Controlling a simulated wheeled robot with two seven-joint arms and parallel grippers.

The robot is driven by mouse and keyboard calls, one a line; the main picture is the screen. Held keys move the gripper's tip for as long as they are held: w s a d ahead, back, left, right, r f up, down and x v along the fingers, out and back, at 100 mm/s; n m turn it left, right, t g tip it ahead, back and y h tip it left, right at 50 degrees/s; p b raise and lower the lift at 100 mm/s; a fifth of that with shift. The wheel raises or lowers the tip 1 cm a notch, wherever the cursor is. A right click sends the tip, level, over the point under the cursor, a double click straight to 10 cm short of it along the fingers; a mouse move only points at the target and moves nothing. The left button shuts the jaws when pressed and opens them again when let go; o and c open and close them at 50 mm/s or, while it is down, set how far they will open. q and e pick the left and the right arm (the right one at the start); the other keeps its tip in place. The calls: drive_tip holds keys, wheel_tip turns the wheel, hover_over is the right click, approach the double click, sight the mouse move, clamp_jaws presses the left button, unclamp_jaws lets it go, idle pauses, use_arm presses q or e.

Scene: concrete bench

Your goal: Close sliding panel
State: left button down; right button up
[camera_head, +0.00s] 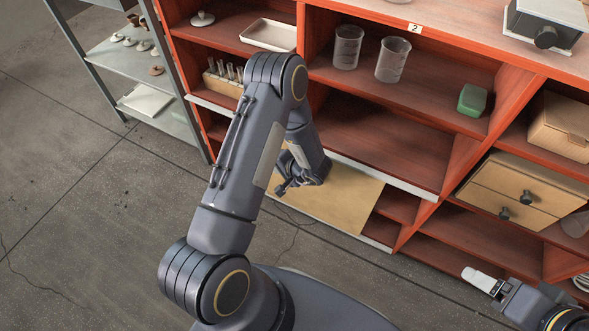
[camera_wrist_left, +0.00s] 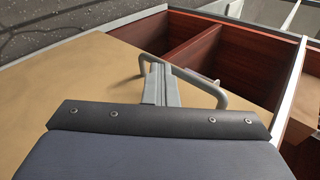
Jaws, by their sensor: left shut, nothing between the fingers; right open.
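The tan sliding panel (camera_head: 340,200) covers part of the shelf's bottom row. To its right, an open red compartment (camera_head: 398,206) shows. In the left wrist view, the panel (camera_wrist_left: 85,72) lies to the left, with open compartments (camera_wrist_left: 240,62) past its edge. A grey bar handle (camera_wrist_left: 205,84) crosses close to my left fingertips; whether they touch it, I cannot tell. My left gripper (camera_head: 283,187) is shut and empty in front of the panel, partly hidden by its own arm; its closed fingers (camera_wrist_left: 158,80) show in the wrist view. My right gripper (camera_head: 483,279) is open and empty at lower right.
The red shelf holds beakers (camera_head: 347,47), a green box (camera_head: 473,100), a white tray (camera_head: 269,34) and a drawer box (camera_head: 522,190). A grey metal rack (camera_head: 128,55) stands at left. The concrete floor (camera_head: 75,220) at left is clear.

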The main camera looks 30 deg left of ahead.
use_arm(q)
drive_tip(key=a+p, duration=0.3)
drive_tip(key=a, duration=2.4)
drive_tip(key=shift+a+r, duration=0.15)
drive_tip(key=shift+a, duration=0.1)
use_arm(e)
wheel_tip(320, 180, up, 5)
drive_tip(key=shift+d+f, duration=0.1)
drive_tip(key=shift+f, duration=0.05)
